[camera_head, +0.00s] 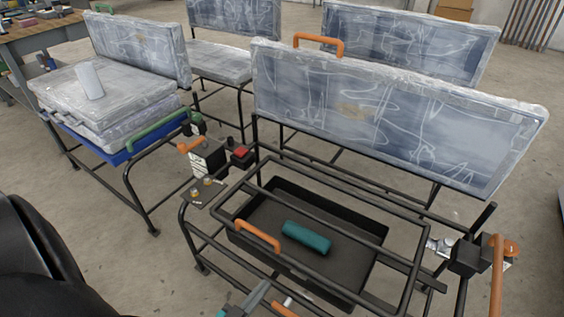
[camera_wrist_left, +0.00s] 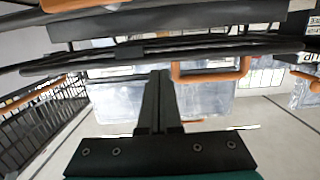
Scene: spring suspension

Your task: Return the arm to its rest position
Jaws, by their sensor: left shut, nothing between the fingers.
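My left gripper (camera_head: 261,291) shows at the bottom edge of the head view, a grey and teal shape, in front of the near frame of black tubes (camera_head: 418,262). In the left wrist view my left gripper (camera_wrist_left: 160,76) has its dark fingers together with nothing between them. It is apart from the teal cylinder (camera_head: 307,238), which lies on its side in the black tray (camera_head: 372,262) inside the frame. My right gripper is in neither view.
An orange handle (camera_head: 257,236) stands on the near frame, close to my left gripper. A small box with a red button (camera_head: 241,154) and an upright padded panel (camera_head: 390,120) are farther back. A bench with wrapped pads (camera_head: 105,95) stands left. Bare floor lies between.

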